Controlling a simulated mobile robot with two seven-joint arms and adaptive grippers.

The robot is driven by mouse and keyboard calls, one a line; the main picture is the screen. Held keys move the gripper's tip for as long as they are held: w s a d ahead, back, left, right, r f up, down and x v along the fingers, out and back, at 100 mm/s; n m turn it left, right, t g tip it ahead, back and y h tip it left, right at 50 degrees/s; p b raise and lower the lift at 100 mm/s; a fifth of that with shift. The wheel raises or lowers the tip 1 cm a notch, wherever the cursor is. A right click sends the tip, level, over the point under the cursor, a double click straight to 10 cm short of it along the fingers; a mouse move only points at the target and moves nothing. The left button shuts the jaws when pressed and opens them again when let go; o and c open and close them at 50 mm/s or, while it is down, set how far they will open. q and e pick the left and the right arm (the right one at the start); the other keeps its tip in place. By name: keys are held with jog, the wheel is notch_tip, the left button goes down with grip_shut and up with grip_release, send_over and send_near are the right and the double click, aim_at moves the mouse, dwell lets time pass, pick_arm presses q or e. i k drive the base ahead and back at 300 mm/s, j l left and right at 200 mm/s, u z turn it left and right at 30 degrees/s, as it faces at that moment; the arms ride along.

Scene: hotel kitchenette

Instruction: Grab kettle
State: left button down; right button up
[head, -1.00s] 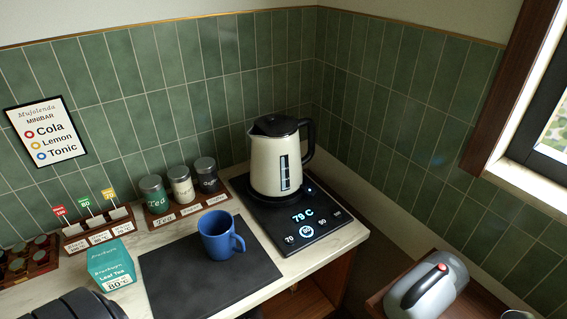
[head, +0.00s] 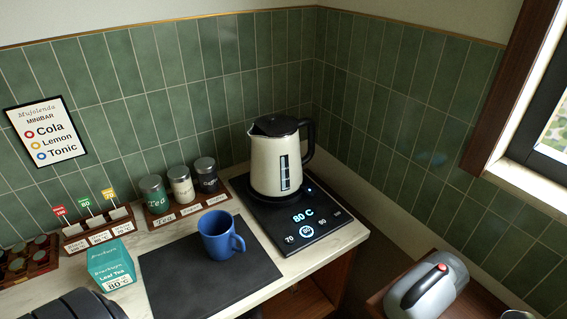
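A cream kettle (head: 268,165) with a black lid and a black handle (head: 309,141) on its right stands upright on a black heating base (head: 296,238). The base's display reads 80 C, with the middle one of its temperature marks ringed. A dark rounded part of my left arm shows at the bottom left edge. Neither gripper's fingers are in view, and nothing touches the kettle.
A blue mug (head: 217,236) stands on a dark mat (head: 180,280) left of the base. Tea and other canisters (head: 181,186) stand behind it. A teal Leaf Tea box (head: 110,265) is at left. A grey red-buttoned appliance (head: 425,292) sits on a lower wooden surface at right.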

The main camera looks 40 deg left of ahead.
aim_at(275, 169)
jog(key=u, duration=1.6)
